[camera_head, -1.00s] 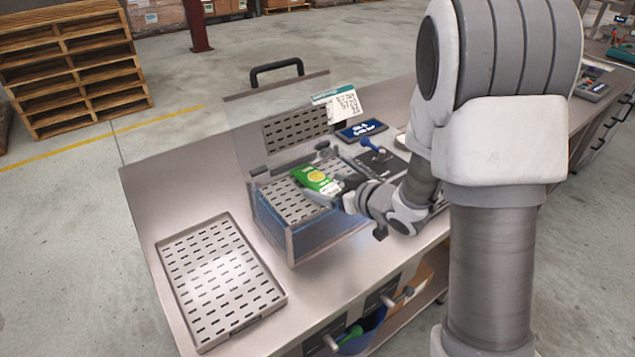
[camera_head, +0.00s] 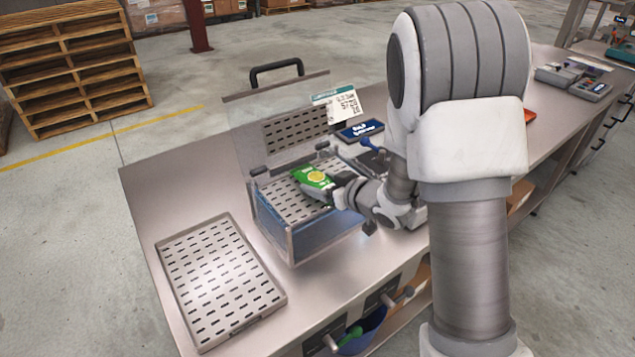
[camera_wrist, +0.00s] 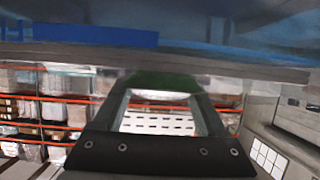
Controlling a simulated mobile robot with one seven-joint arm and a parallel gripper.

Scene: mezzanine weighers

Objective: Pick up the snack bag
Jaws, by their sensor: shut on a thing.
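The green snack bag (camera_head: 314,178) with a yellow round patch is in the head view, over the slotted plate of the clear-walled weigher (camera_head: 292,240). My gripper (camera_head: 328,187) is at the bag's right end and shut on it. In the wrist view a dark green strip of the bag (camera_wrist: 165,82) shows at the far end of my gripper's fingers (camera_wrist: 165,100). The fingers hide part of the bag. I cannot tell whether the bag touches the plate.
A slotted metal tray (camera_head: 215,285) lies on the bench at the left. The weigher's raised clear lid (camera_head: 250,110) with a black handle (camera_head: 276,70) stands behind. The bench's left back corner is bare.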

